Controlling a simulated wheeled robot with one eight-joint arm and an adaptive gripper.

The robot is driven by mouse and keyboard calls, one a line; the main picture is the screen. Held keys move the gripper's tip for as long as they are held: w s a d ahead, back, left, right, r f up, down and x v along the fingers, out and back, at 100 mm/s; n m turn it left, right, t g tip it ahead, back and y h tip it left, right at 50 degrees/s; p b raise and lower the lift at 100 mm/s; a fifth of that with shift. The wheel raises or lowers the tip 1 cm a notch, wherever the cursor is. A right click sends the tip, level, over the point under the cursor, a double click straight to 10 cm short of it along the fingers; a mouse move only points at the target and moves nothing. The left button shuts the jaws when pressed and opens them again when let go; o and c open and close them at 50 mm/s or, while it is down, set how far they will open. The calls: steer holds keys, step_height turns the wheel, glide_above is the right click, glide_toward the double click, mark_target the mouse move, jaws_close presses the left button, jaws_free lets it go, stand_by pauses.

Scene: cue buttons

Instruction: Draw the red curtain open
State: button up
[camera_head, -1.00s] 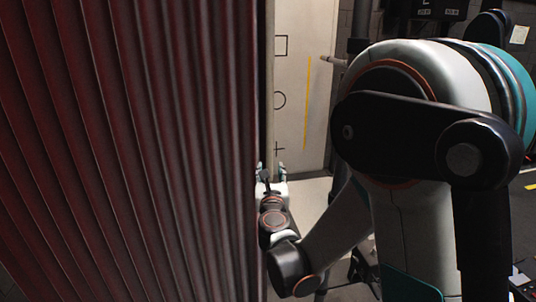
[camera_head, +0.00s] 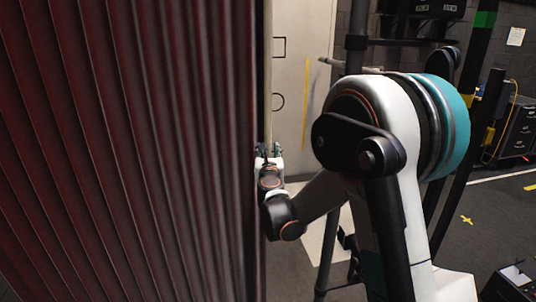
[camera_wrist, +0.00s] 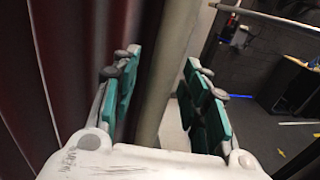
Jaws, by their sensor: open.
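The red curtain (camera_head: 130,150) hangs in dark red folds and fills the left half of the head view. Its right edge runs down beside a pale upright strip. In the wrist view the curtain (camera_wrist: 70,60) lies at the left, and its edge reaches behind the left finger. My gripper (camera_head: 269,152) is at the curtain's right edge. In the wrist view my gripper (camera_wrist: 160,95) is open, with a pale upright post (camera_wrist: 175,75) showing between its green-padded fingers. I cannot tell whether the fingers touch the curtain or the post.
Behind the curtain's edge stands a pale panel (camera_head: 300,80) with black outline marks and a yellow stripe. A dark stand (camera_head: 354,45) rises behind my arm. Dark equipment (camera_head: 520,130) stands at the far right. Open floor (camera_head: 480,215) lies at the right.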

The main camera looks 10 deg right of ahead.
steer(key=shift+c, duration=0.2)
jaws_close()
steer(key=shift+a, duration=0.1)
